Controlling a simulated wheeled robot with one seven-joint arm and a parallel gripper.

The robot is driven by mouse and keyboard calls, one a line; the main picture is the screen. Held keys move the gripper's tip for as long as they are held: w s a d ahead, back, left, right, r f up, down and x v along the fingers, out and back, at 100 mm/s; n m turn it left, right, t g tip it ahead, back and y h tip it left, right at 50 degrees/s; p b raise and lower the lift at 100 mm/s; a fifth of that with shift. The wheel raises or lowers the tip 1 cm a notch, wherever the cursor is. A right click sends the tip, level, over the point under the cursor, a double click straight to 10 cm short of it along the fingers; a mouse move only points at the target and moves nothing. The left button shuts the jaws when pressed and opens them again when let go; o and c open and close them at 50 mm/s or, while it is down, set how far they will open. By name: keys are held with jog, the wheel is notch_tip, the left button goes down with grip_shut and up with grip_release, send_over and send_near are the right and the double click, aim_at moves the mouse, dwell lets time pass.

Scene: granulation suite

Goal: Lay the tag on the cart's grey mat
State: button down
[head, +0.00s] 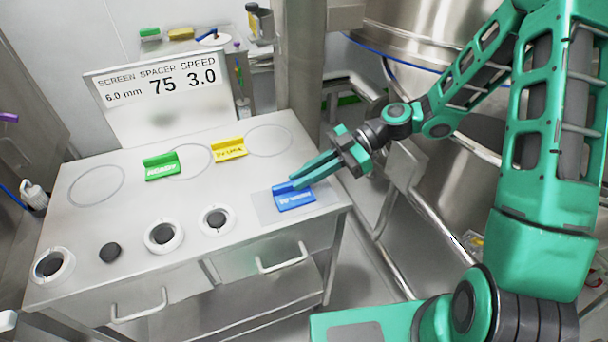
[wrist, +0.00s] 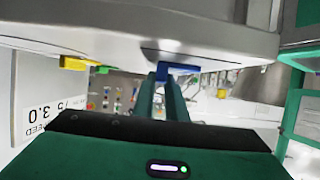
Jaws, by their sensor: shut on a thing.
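A blue tag (head: 295,199) with white lettering is over the grey mat (head: 263,206) at the cart's front right corner. My gripper (head: 296,181) reaches in from the right and is shut on the upright edge of the blue tag. The wrist view, which is upside down, shows the blue tag (wrist: 181,68) at the fingertips, close against the cart top. I cannot tell whether its underside touches the mat.
A green tag (head: 162,168) and a yellow tag (head: 229,150) stand farther back on the steel cart (head: 128,224). Several dark round parts, most in white rings, sit along its front. A sign (head: 158,88) rises behind. A steel post stands behind the cart's right side.

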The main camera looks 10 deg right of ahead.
jog(key=c, duration=1.8)
grip_release()
jog(key=shift+o, duration=0.2)
jog(key=v, duration=1.2)
